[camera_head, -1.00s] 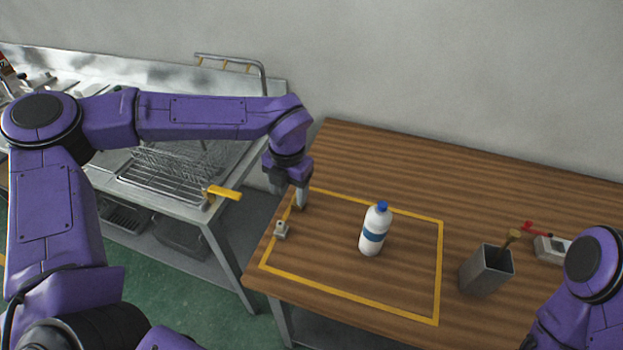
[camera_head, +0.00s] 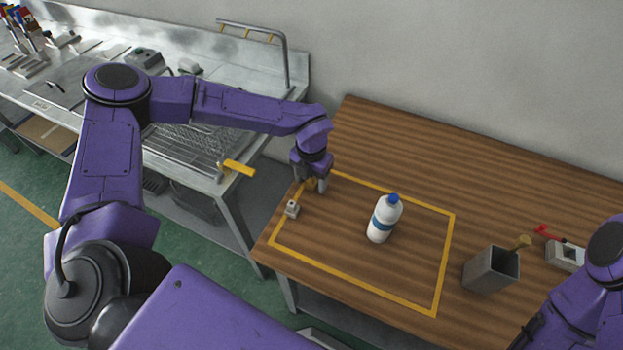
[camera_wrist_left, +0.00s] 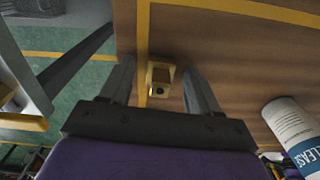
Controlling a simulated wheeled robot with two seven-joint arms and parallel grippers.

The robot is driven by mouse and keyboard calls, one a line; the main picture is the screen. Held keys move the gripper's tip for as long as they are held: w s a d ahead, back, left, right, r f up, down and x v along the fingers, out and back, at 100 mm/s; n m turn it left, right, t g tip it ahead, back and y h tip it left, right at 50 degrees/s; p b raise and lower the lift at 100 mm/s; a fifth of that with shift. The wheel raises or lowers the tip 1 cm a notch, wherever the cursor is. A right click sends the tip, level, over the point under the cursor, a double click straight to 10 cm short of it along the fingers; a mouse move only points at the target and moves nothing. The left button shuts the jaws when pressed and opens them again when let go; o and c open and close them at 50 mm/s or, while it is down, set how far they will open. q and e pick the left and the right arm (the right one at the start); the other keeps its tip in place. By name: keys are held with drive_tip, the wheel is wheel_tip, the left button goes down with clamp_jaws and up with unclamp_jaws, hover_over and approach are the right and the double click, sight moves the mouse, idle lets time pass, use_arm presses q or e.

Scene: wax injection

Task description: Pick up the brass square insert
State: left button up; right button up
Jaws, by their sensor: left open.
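The small square insert (camera_head: 292,208) sits on the wooden table, by the left side of the yellow outline, and looks greyish in the head view. In the left wrist view the insert (camera_wrist_left: 161,77) is brass-coloured with a dark round hole, and it appears between my two fingers. My left gripper (camera_head: 316,186) is open and empty, pointing down, a little behind and to the right of the insert in the head view. Its fingers (camera_wrist_left: 158,70) show no contact with the insert. My right arm shows at the lower right, but its gripper is out of view.
A white bottle with a blue cap (camera_head: 384,219) stands inside the yellow outline (camera_head: 450,250). A grey square container (camera_head: 490,270) and a small white device (camera_head: 566,257) are to the right. A metal bench with a rack (camera_head: 190,150) is at the left.

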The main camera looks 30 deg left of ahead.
use_arm(q)
clamp_jaws()
